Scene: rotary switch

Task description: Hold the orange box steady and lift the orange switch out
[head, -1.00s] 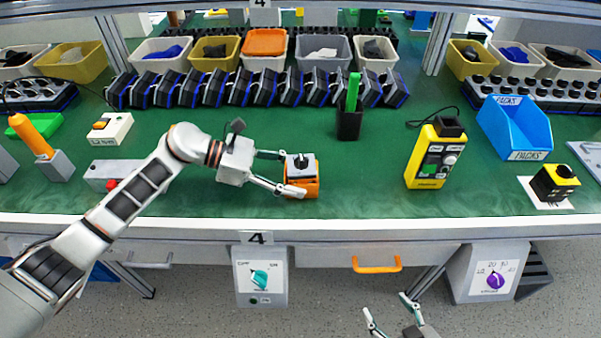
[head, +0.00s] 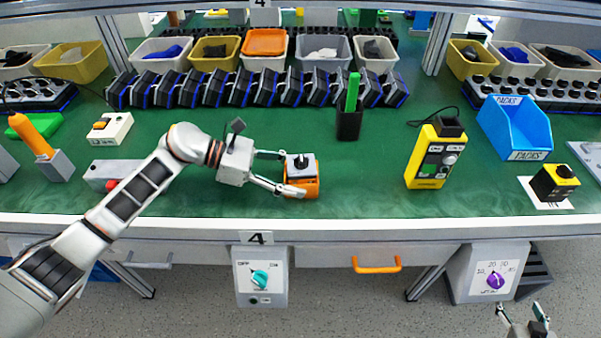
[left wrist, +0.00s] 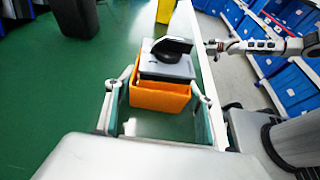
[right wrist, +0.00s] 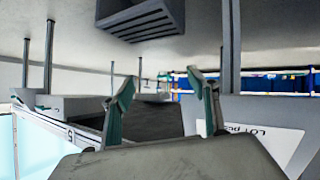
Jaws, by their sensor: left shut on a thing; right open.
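The orange box (head: 304,189) sits on the green bench top near its front edge. A grey plate with a black rotary switch (head: 301,166) is seated on top of it; in the pictures the switch looks black and grey, not orange. My left gripper (head: 293,174) is shut on the box from its left side, one finger on each side. The left wrist view shows the orange box (left wrist: 160,97) between the fingers, under the black knob (left wrist: 171,47). My right gripper (head: 518,308) is open and empty, low in front of the bench at the right; it also shows in the right wrist view (right wrist: 161,77).
A black cup (head: 349,125) with a green stick stands behind the box. A yellow handheld box (head: 434,155) stands to the right. A teal-knob panel (head: 260,277), an orange drawer handle (head: 377,265) and a purple-knob panel (head: 486,273) are on the bench front.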

